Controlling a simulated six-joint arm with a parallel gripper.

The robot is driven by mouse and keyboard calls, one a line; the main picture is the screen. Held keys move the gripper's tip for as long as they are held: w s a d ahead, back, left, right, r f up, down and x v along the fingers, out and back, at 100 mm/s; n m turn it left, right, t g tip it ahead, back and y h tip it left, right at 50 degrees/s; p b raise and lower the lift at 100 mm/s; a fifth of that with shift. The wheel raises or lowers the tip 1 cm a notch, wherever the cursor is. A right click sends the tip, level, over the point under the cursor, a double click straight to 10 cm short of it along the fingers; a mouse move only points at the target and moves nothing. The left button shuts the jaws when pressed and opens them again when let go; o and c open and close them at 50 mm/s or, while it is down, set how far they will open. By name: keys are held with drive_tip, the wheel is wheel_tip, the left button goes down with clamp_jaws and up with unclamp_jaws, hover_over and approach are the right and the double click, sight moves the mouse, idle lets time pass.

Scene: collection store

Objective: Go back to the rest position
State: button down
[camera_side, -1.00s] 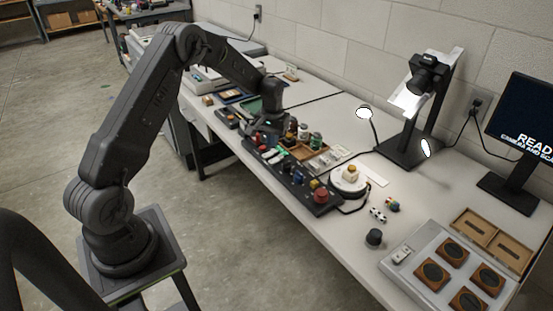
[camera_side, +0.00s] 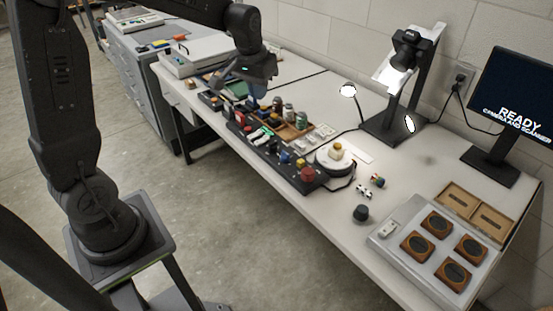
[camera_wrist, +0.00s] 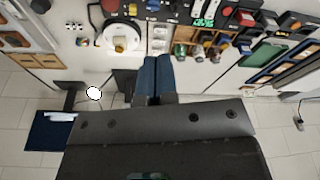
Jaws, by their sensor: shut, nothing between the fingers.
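My gripper (camera_side: 252,88) is raised above the far half of the work table in the side view, clear of the things below it. In the wrist view my gripper (camera_wrist: 157,62) shows as two blue fingers pressed together with nothing between them.
A black control panel (camera_side: 270,152) with coloured knobs runs along the table's front edge. Open air surrounds my gripper.

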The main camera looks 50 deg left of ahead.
drive_tip(key=s+d+r+m+t, duration=0.1)
drive_tip(key=s+d+r, duration=0.2)
drive_tip(key=s, duration=0.7)
drive_tip(key=s+d+r+m+t, duration=0.2)
drive_tip(key=s+d, duration=0.6)
drive_tip(key=s, duration=0.2)
drive_tip(key=shift+s+r+m+h, duration=0.3)
drive_tip(key=shift+s+r, duration=0.1)
drive_tip(key=c, duration=1.8)
unclamp_jaws()
